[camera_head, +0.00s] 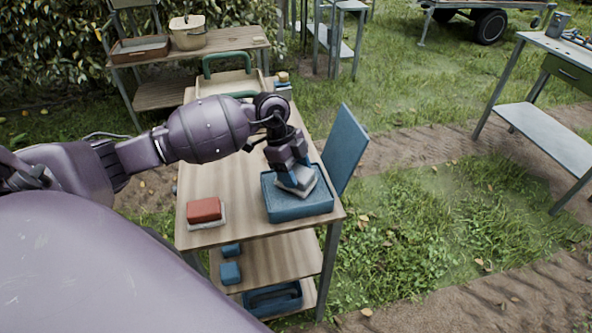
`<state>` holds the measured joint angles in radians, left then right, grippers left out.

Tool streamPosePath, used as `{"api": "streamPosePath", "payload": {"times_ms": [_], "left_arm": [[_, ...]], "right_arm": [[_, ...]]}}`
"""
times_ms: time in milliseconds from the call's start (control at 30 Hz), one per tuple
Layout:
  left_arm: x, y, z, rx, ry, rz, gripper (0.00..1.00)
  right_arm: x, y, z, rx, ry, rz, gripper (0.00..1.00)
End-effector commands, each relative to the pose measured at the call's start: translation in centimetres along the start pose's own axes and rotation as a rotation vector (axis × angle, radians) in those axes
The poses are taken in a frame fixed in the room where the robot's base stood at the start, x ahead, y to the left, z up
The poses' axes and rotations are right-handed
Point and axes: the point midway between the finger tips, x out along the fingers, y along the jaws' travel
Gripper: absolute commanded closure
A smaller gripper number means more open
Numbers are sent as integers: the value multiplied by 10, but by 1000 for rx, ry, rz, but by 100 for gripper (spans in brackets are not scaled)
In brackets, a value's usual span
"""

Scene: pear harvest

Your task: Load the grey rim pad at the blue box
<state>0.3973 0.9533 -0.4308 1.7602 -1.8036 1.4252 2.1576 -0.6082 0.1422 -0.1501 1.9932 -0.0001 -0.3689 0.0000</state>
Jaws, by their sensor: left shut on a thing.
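The blue box (312,212) stands open near the front right corner of the wooden table, with its blue lid (345,147) raised on its right side. My left gripper (292,170) points down over the box and is shut on the grey rim pad (299,189). The pad sits tilted within the outline of the box opening. I cannot tell whether it touches the box. The gripper hides part of the pad and of the box's back. My right gripper is not in view.
A red block (204,209) on a pale base lies at the table's front left. A tray with green handles (228,82) stands at the table's back. Blue items (230,273) sit on the lower shelves. The wooden tabletop (215,180) is clear between them. Grass lies to the right.

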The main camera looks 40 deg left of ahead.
Motion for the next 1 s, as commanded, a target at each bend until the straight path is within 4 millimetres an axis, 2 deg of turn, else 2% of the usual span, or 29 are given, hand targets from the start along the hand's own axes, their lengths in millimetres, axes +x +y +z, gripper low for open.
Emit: {"api": "streamPosePath", "payload": {"times_ms": [1000], "left_arm": [[6,0,2,0,0,0,62]], "right_arm": [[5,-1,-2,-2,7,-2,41]]}}
